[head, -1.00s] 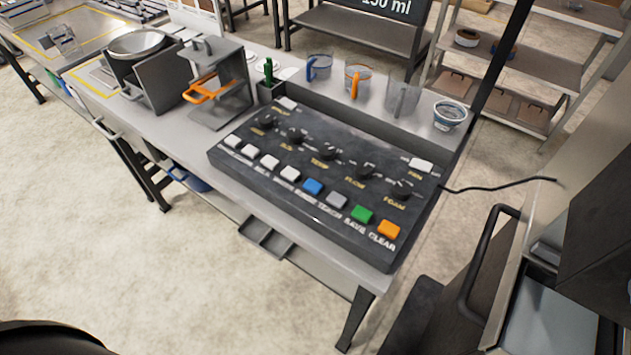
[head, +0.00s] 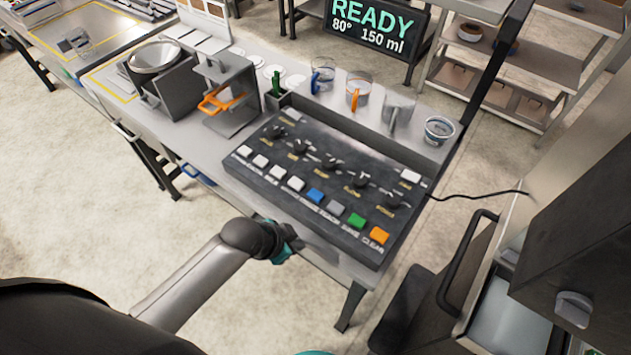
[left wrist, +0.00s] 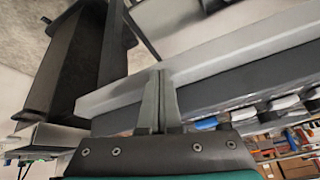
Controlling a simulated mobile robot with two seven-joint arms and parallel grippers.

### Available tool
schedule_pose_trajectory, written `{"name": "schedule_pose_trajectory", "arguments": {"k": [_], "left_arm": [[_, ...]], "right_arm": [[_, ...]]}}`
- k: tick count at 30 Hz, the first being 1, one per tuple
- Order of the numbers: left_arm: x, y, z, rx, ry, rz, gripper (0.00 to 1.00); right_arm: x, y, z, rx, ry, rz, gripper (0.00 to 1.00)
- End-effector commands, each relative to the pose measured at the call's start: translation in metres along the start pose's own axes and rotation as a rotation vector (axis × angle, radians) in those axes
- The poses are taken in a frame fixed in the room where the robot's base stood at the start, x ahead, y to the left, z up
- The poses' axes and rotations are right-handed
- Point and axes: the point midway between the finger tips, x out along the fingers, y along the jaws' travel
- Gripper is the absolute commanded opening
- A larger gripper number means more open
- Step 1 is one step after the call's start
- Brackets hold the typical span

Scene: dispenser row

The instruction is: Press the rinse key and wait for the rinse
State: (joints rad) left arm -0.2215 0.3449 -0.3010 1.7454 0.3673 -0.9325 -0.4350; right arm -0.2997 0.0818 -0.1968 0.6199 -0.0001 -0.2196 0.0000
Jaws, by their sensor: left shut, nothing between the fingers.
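The dark control panel (head: 330,185) lies on the counter with a row of keys along its front. The row has several white keys, a blue key (head: 316,195), a grey key (head: 336,208), a green key (head: 356,221) and an orange key (head: 379,235). Their labels are small and blurred; I cannot surely read which says rinse. My left gripper (head: 290,247) is in front of the counter's front edge, apart from the keys. In the left wrist view its fingers (left wrist: 160,100) are shut and empty, with the panel's keys off to the right. My right gripper is not in view.
A screen (head: 372,28) behind reads READY, 80°, 150 ml. Several jugs and a patterned cup (head: 439,130) stand behind the panel. A grey stand with an orange handle (head: 221,103) is at its left. A dark post rises at the right.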

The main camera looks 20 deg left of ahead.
Motion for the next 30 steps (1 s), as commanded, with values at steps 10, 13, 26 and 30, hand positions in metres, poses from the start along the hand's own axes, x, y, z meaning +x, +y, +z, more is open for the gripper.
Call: {"name": "schedule_pose_trajectory", "arguments": {"k": [10, 13, 26, 30], "left_arm": [[-0.106, -0.027, -0.134, 0.598, 0.264, 0.067, 0.0], [-0.101, -0.051, -0.14, 0.683, 0.297, 0.043, 0.0], [-0.101, -0.086, -0.148, 0.771, 0.337, -0.01, 0.0], [-0.101, -0.086, -0.148, 0.77, 0.337, -0.01, 0.0]], "right_arm": [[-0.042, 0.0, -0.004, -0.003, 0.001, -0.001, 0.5], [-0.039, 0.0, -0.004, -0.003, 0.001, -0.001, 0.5], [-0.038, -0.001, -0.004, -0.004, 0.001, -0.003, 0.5], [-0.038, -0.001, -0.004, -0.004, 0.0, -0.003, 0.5]]}}
